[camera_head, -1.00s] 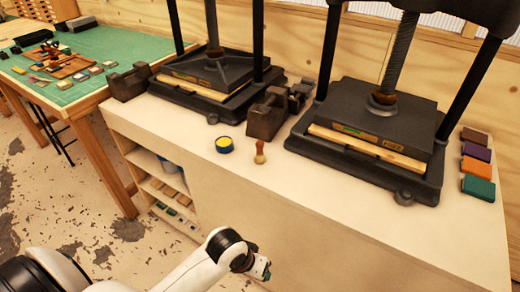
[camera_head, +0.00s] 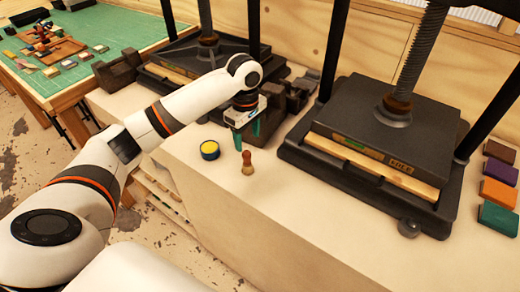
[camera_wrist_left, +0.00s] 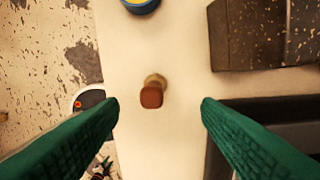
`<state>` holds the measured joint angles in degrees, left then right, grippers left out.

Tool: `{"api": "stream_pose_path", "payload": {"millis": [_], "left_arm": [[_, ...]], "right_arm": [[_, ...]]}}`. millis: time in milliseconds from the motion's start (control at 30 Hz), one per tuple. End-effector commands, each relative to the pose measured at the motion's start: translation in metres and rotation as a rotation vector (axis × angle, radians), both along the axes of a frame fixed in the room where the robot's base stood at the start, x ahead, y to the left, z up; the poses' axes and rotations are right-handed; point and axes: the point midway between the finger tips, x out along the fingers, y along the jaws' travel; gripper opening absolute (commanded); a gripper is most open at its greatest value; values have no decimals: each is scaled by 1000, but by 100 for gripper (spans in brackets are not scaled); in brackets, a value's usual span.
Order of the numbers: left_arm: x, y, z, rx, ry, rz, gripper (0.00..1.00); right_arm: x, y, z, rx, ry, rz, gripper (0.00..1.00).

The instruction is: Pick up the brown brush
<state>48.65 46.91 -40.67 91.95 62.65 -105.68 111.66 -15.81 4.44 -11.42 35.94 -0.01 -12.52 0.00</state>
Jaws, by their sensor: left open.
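The brown brush (camera_head: 247,163) stands upright on the white bench top, with a reddish-brown upper part and a paler lower part. In the left wrist view the brush (camera_wrist_left: 152,93) is seen from above, between the two green fingers but farther away than they are. My left gripper (camera_head: 245,136) is open and empty, with its fingers pointing down above the bench. In the left wrist view the open left gripper (camera_wrist_left: 160,106) has a wide gap between its fingertips. My right gripper does not show.
A blue tin with yellow contents (camera_head: 210,149) stands left of the brush. A black press (camera_head: 375,135) stands to the right and another press (camera_head: 180,62) behind. Coloured blocks (camera_head: 497,191) lie at the right edge. The bench front (camera_head: 275,230) is bare.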

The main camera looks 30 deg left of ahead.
Motion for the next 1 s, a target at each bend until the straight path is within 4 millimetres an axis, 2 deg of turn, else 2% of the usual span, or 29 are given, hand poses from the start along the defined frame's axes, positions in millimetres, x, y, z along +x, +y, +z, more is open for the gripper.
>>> {"api": "stream_pose_path", "payload": {"millis": [67,133,300,433,567,767,900,1000], "left_arm": [[1,3,-1,2,3,22,58],[0,4,-9,1,6,26,58],[-1,3,-40,2,6,24,58],[0,2,-57,1,3,22,58],[0,2,-66,0,2,21,58],[-1,-2,-90,2,4,20,58],[-1,-1,-110,2,3,22,58],[-1,-2,-116,1,1,20,58]], "right_arm": [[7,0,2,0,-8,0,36],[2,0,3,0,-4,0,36],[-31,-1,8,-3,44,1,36],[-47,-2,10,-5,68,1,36],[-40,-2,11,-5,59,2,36],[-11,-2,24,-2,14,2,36],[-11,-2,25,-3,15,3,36],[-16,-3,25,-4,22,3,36]]}}
